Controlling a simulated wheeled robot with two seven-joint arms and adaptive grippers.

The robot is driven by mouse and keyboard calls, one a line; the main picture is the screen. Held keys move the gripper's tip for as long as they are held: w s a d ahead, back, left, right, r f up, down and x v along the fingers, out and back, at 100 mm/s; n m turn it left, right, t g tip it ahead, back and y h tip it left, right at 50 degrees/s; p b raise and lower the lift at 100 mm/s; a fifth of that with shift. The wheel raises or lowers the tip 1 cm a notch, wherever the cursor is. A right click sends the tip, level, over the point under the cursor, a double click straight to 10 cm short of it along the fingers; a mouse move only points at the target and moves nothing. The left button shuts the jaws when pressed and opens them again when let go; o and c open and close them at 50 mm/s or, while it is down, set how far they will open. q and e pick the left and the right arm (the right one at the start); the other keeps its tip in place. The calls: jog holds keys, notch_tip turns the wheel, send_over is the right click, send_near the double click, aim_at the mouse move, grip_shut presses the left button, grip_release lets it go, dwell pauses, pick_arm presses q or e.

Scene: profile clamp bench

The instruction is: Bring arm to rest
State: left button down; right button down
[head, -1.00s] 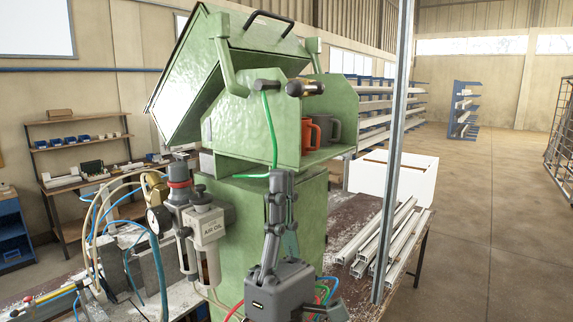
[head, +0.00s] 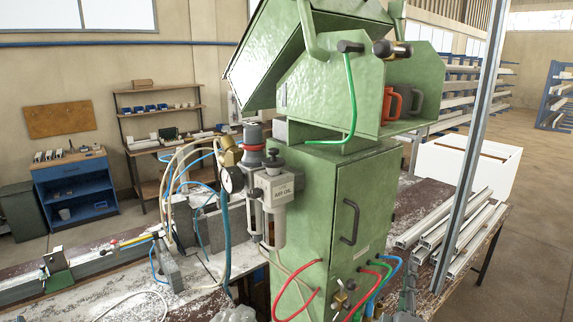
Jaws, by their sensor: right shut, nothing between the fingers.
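My right gripper (head: 408,297) shows only in part at the bottom edge of the head view, right of centre. Its grey fingers are shut with nothing between them, and the rest of it is cut off by the frame. It is low, in front of the lower right part of the green cabinet (head: 335,205), close to the coloured hoses; I cannot tell whether it touches anything. My left gripper is not in view.
An air regulator with a gauge (head: 233,180) hangs left of the cabinet. Red, green and blue hoses (head: 372,283) loop from its lower front. An upright metal post (head: 468,150) and white profiles (head: 455,232) are at right. Orange and grey mugs (head: 391,104) stand on the upper shelf.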

jog(key=s+d+f+m+g+y, duration=0.1)
jog(key=s+d+f+m+g, duration=0.15)
jog(key=f, duration=0.95)
jog(key=s+d+f+m+g+y, duration=0.2)
jog(key=s+d+f+g, duration=0.15)
jog(key=f, duration=0.85)
jog(key=s+d+f+m+g+y, duration=0.1)
jog(key=s+d+f+m+g, duration=0.15)
jog(key=f, duration=0.95)
jog(key=s+a+f+m+g+y, duration=0.15)
jog(key=s+f+g, duration=0.25)
jog(key=s+f, duration=0.65)
jog(key=s+a+f+m+g+y, duration=0.1)
jog(key=s+f+m+g+y, duration=0.2)
jog(key=s+f, duration=0.7)
jog(key=s+a+f+n+g+b, duration=0.1)
jog(key=s+f, duration=0.2)
jog(key=f, duration=1.1)
jog(key=s+f+n+g+b, duration=0.1)
jog(key=s+f+g, duration=0.1)
jog(key=f, duration=1.2)
jog(key=s+f+b, duration=0.1)
jog(key=s+f, duration=1.8)
jog(key=f, duration=0.1)
jog(key=shift+s+a+g, duration=0.25)
jog(key=shift+s+g, duration=0.05)
jog(key=shift+g, duration=0.15)
